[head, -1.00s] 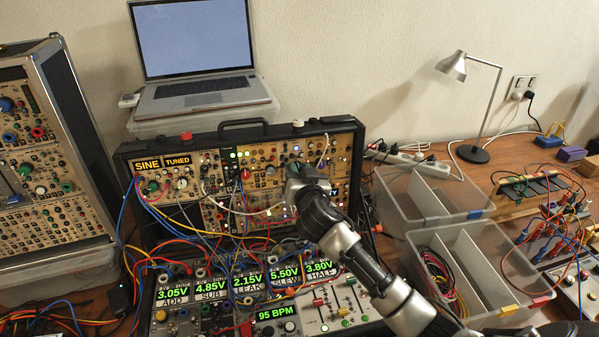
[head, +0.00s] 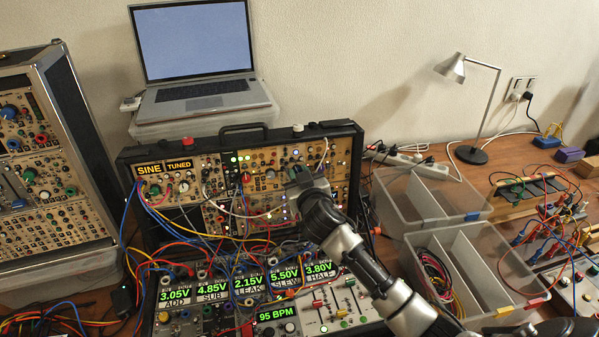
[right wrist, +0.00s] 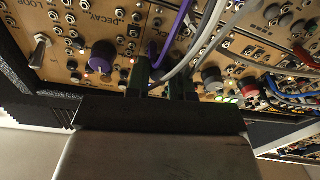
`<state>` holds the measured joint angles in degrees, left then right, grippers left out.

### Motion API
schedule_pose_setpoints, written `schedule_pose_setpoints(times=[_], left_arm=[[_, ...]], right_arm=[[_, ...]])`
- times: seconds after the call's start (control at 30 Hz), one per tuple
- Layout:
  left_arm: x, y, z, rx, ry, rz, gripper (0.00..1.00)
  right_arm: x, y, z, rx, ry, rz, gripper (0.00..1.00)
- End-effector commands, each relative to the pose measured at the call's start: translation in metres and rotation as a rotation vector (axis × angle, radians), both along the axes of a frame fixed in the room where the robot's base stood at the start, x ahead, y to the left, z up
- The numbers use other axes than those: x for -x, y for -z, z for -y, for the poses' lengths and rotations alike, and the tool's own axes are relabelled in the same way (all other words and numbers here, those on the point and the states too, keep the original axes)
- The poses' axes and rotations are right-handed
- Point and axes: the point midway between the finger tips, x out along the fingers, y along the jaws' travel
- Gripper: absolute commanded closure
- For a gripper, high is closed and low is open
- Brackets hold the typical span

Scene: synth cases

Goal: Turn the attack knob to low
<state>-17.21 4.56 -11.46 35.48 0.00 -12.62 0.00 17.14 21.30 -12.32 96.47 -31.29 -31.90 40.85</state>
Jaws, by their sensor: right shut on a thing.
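The modular synth case (head: 136,205) stands at the middle of the bench, its tan panel full of knobs and cables. My right gripper (head: 293,180) is at the right part of that panel. In the right wrist view its two dark fingers (right wrist: 160,80) reach up to the panel and are shut on a small part there. I take it for a knob, but the fingers hide it, and I cannot read its label or pointer. A purple knob (right wrist: 101,56) sits left of the fingers, below the printed word DECAY. My left gripper is not in view.
Purple and grey cables (right wrist: 187,45) pass close beside the fingers. A red-topped knob (right wrist: 241,86) is to their right. Clear divided bins (head: 425,195) stand right of the case. A lower case with voltage displays (head: 212,291) lies in front.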

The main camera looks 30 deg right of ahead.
Motion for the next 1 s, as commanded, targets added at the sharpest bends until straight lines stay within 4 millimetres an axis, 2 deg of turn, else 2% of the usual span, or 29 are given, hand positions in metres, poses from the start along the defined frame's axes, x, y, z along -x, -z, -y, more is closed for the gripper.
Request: schedule_pose_setpoints(times=[1.0], left_arm=[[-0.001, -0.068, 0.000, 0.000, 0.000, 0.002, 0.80]], right_arm=[[0.000, -0.005, 0.002, 0.901, -0.099, -0.235, 1.00]])
